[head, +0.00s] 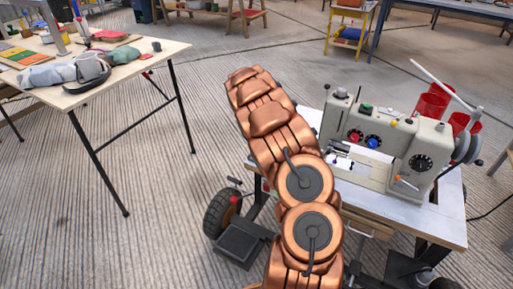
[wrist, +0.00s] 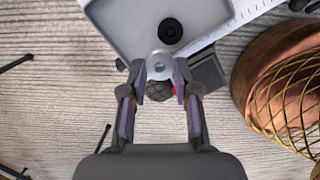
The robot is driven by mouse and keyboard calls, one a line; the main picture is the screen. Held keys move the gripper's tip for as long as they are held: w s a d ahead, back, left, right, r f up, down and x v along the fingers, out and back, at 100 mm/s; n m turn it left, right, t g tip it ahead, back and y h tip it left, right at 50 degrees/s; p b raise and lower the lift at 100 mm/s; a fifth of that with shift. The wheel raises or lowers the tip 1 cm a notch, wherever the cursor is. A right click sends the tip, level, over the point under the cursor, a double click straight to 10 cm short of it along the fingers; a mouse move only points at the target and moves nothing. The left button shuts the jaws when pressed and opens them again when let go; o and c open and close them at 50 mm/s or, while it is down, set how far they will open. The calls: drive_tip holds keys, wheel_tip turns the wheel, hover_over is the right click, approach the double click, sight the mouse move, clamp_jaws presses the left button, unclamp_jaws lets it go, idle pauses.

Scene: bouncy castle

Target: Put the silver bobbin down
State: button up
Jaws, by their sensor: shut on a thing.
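The silver bobbin (wrist: 159,66) is a shiny round disc with a small centre hole. In the wrist view it sits between the fingertips of my gripper (wrist: 160,75), which is shut on it. Behind the bobbin is a grey tray-like piece (wrist: 125,22) with a raised rim and a dark round part (wrist: 170,31). The bobbin overlaps its lower edge in the picture; I cannot tell whether they touch. A dark, textured round thing (wrist: 159,91) with a red bit beside it shows between the fingers. In the head view my copper arm hides the gripper and the bobbin.
In the wrist view a white ruler (wrist: 235,24) runs diagonally, and a copper-brown round thing with gold mesh (wrist: 290,100) stands at right. In the head view a sewing machine (head: 380,145) stands on a white table at right. A wooden table (head: 135,58) with cloth items stands at left.

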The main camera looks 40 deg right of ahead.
drive_tip(key=shift+w+d+f+b, duration=0.2)
drive_tip(key=shift+w+d, duration=0.45)
drive_tip(key=shift+w, duration=0.2)
drive_tip(key=shift+w+d+f+b, duration=0.2)
drive_tip(key=shift+w+d, duration=0.4)
drive_tip(key=shift+w, duration=0.2)
drive_tip(key=shift+w+d+r, duration=0.1)
drive_tip(key=shift+w+d, duration=0.3)
drive_tip(key=shift+f+b, duration=0.75)
drive_tip(key=shift+f, duration=1)
drive_tip(key=shift+f, duration=0.1)
drive_tip(key=o, duration=0.9)
drive_tip(key=shift+f, duration=0.1)
drive_tip(key=shift+o, duration=0.2)
